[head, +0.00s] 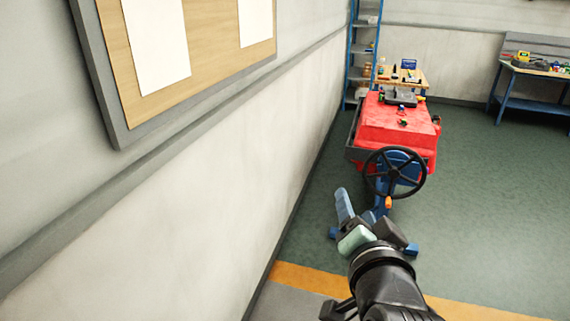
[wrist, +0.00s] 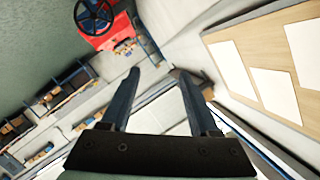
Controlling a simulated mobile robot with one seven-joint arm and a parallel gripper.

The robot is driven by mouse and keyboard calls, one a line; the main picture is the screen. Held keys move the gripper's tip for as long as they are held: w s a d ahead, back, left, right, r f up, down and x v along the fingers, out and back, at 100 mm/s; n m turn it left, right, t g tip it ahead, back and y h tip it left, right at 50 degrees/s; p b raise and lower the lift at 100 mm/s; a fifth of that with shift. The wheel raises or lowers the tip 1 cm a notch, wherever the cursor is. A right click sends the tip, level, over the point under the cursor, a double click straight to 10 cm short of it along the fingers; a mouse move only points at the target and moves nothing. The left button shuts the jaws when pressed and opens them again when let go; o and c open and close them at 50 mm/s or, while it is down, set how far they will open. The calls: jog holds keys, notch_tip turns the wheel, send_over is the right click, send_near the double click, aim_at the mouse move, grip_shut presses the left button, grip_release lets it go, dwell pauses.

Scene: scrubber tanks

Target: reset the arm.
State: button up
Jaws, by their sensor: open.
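My gripper (head: 362,218) is at the end of my black arm, low in the head view, raised in front of the scrubber. In the wrist view its two dark blue fingers (wrist: 158,80) stand apart with nothing between them. The red scrubber (head: 395,125) stands by the wall beyond the gripper, with its black steering wheel (head: 394,173) facing me. The scrubber also shows upper left in the wrist view (wrist: 98,35), where the picture is tilted. My gripper and arm hide part of the floor and the scrubber's near end.
A wall with a pinboard (head: 110,70) runs close along the left. A blue shelf rack (head: 361,55) and a small wooden-topped table (head: 425,82) stand behind the scrubber. A blue workbench (head: 530,78) is at the far right. The green floor (head: 480,200) on the right is clear.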

jog(key=s+a+r+n+t, duration=0.2)
jog(key=a+r+t, duration=0.1)
jog(key=r, duration=0.7)
jog(key=s+a+r+n+t, duration=0.2)
jog(key=a+r+n+t, duration=0.1)
jog(key=r, duration=0.7)
jog(key=s+a+r+n+t, duration=0.1)
jog(key=s+a+r+t, duration=0.1)
jog(key=s+r, duration=0.3)
jog(key=s+a+r+n+t, duration=0.2)
jog(key=s+r, duration=0.3)
jog(key=r, duration=0.3)
jog(key=shift+s+a+n+t+y, duration=0.35)
jog(key=shift+a+t, duration=0.2)
jog(key=shift+t, duration=0.35)
jog(key=shift+w, duration=0.1)
jog(key=shift+c, duration=0.2)
